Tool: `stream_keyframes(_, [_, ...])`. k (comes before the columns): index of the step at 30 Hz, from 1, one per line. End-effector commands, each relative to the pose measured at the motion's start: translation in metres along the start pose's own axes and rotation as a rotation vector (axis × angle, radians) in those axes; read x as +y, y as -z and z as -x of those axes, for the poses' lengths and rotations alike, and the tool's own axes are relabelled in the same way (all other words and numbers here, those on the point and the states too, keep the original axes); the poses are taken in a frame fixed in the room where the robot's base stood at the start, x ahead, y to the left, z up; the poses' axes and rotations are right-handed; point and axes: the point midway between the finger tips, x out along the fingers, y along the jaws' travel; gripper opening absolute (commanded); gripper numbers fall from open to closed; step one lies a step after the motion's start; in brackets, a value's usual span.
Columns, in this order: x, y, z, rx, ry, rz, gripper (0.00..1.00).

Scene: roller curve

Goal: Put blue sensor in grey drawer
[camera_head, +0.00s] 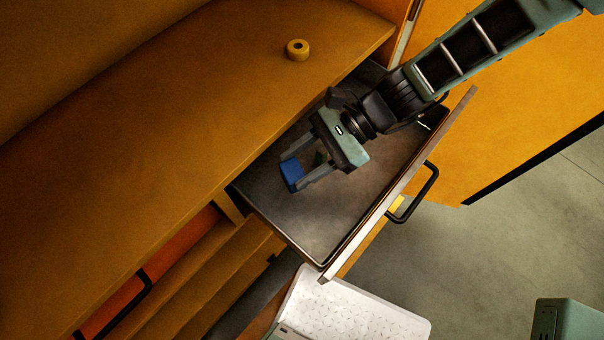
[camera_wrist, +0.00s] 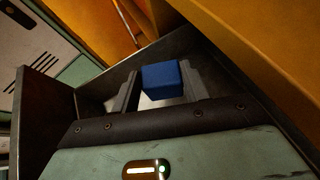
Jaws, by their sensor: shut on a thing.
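The blue sensor (camera_head: 292,174) is a small blue block between my gripper's fingertips, over the open grey drawer. My gripper (camera_head: 306,178) is shut on it. In the wrist view the blue sensor (camera_wrist: 162,80) sits between the two grey fingers of my gripper (camera_wrist: 160,88). The grey drawer (camera_head: 350,208) is pulled out below the worktop, and my gripper is within its outline. I cannot tell whether the sensor touches the drawer floor. Part of the drawer is hidden behind my arm.
A yellow ring-shaped roll (camera_head: 298,49) lies on the orange worktop (camera_head: 180,110). The drawer front with its black handle (camera_head: 415,195) juts out to the right. A white speckled surface (camera_head: 350,312) is below the drawer. The drawer floor around the sensor looks clear.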

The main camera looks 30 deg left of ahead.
Motion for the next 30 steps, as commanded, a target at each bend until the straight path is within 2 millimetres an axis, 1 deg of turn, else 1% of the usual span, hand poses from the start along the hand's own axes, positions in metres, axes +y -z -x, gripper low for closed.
stream_keyframes(1, [0.0,0.008,-0.006,-0.002,-0.002,-0.004,0.22])
stream_keyframes(3, [0.0,0.019,-0.011,0.0,-0.001,-0.003,0.22])
stream_keyframes(6, [0.0,0.029,-0.016,-0.001,0.0,-0.001,0.22])
stream_keyframes(10, [-0.001,0.037,-0.021,0.0,0.0,-0.001,0.22])
stream_keyframes(15, [0.0,0.057,-0.032,-0.001,-0.001,-0.002,0.22])
stream_keyframes(18, [-0.001,0.064,-0.036,-0.001,0.0,0.0,0.22])
stream_keyframes(24, [-0.001,0.066,-0.036,0.0,0.001,0.001,0.22])
stream_keyframes(25, [-0.001,0.066,-0.036,0.001,0.001,0.001,0.48])
stream_keyframes(26, [-0.001,0.066,-0.036,0.001,0.001,0.001,0.56])
stream_keyframes(27, [-0.001,0.066,-0.036,0.001,0.001,0.001,0.67])
stream_keyframes(30, [-0.001,0.066,-0.036,0.0,0.001,0.001,0.67])
